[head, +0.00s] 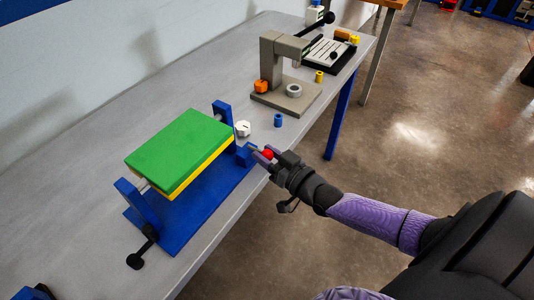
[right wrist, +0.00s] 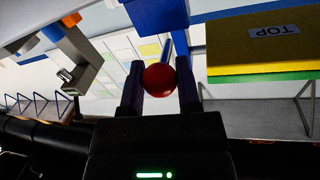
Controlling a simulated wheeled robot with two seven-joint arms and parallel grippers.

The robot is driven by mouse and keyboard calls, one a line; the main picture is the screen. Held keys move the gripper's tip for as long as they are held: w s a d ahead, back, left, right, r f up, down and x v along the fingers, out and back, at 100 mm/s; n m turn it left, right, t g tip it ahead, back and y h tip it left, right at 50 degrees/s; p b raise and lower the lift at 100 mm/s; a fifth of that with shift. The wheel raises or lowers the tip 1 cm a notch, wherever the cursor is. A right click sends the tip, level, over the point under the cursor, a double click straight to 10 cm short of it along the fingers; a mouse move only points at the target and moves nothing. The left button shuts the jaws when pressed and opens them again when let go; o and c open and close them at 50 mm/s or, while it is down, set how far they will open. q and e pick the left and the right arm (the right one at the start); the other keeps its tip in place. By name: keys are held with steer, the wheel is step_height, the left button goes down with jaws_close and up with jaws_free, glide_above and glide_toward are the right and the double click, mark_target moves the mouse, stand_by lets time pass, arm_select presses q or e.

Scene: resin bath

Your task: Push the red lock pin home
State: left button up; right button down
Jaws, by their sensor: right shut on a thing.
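The red lock pin (head: 268,154) shows as a round red knob beside a small blue block (head: 246,155) on the near right side of a blue fixture. My right gripper (head: 264,154) is shut on it. In the right wrist view, the red knob (right wrist: 159,80) sits between the two dark fingers, and a thin shaft (right wrist: 168,48) runs from behind it towards the blue block (right wrist: 155,14). The fixture's blue base (head: 187,229) carries a green-topped, yellow-sided plate (head: 180,147) between two posts. My left gripper is not in view.
A black crank handle (head: 136,260) hangs at the fixture's near left end. A white nut (head: 242,128) and a blue cylinder (head: 278,120) lie close behind the block. A grey press (head: 270,60) stands farther back.

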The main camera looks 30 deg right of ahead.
stand_by(0.5)
steer(key=shift+w+a, duration=0.25)
steer(key=shift+w, duration=0.3)
steer(key=shift+w+a, duration=0.2)
steer(key=shift+w, duration=0.3)
steer(key=shift+s, duration=0.1)
steer(key=c, duration=0.7)
jaws_free()
steer(key=o, duration=0.4)
